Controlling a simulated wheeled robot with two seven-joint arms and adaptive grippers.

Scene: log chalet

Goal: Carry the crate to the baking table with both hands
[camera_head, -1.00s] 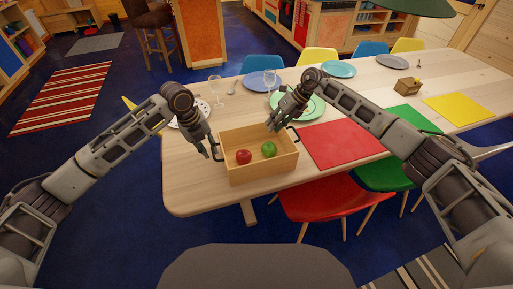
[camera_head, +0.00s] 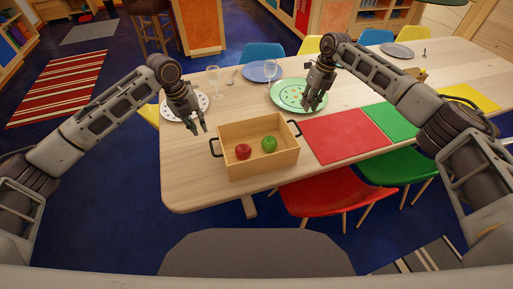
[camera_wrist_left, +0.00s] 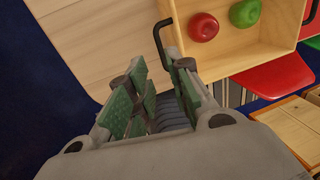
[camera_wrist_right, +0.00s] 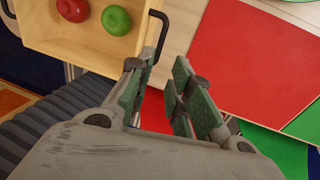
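The wooden crate (camera_head: 265,164) sits on the light wood table (camera_head: 186,180), with a red apple (camera_head: 243,151) and a green apple (camera_head: 269,144) inside. It has a dark handle on each end. My left gripper (camera_head: 198,127) is open and empty, above and behind the crate's left handle (camera_head: 214,147). That handle (camera_wrist_left: 158,40) shows beyond its fingertips in the left wrist view. My right gripper (camera_head: 315,104) is open and empty, raised behind the right handle (camera_head: 295,128), which also shows in the right wrist view (camera_wrist_right: 160,38). Both grippers look apart from the handles. I cannot identify a separate baking table.
A red mat (camera_head: 345,137) lies right of the crate, with a green mat (camera_head: 391,121) beyond. A green plate (camera_head: 288,92), blue plate (camera_head: 260,71), patterned plate (camera_head: 176,108) and glasses stand behind. A red chair (camera_head: 325,192) is at the front edge. Bare tabletop lies left of the crate.

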